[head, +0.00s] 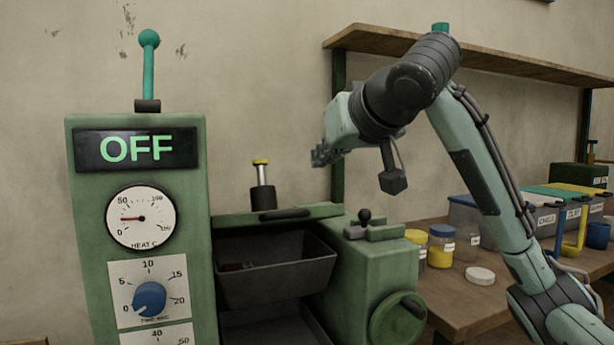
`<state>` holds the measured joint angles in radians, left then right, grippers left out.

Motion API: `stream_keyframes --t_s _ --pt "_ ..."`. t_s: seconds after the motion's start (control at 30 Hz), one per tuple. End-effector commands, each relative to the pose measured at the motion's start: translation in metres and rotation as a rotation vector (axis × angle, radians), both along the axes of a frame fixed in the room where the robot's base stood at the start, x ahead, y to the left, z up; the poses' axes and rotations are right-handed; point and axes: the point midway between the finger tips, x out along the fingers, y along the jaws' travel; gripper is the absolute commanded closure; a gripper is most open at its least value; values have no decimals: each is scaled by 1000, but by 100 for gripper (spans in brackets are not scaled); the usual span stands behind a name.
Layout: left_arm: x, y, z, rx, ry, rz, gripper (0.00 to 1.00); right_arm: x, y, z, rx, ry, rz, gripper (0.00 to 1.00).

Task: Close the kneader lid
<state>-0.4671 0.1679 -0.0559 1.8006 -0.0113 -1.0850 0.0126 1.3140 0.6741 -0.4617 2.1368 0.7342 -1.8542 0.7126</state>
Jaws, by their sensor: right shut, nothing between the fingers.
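The green kneader (140,240) stands at the left, and its display reads OFF. Its dark grey trough (275,285) shows in the middle, with a dark opening above it and something small and dark reddish inside. A flat green piece with a dark handle (284,214), which looks like the lid, lies along the back top edge of the opening. I cannot tell exactly how it sits. My right gripper (322,155) is shut and empty, in the air above and to the right of that handle, apart from it. My left gripper is out of view.
A dark post with a yellow cap (262,187) rises behind the handle. A black knob (365,215) and a handwheel (398,320) are on the kneader's right part. Jars (441,246), a white lid (480,276) and bins (545,220) stand on the wooden table. A shelf (470,58) hangs behind my arm.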

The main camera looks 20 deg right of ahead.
Motion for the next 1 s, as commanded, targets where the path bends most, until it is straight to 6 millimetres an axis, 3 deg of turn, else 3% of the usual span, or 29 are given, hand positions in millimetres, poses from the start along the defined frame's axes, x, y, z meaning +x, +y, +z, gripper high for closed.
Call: stream_keyframes --t_s 0.47,0.7,1.0 --pt "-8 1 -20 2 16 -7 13 86 2 -38 0 4 -2 100" --pt "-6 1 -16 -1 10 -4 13 79 2 -70 -2 0 -1 100" --pt "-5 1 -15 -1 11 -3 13 78 2 -77 1 -1 -1 100"
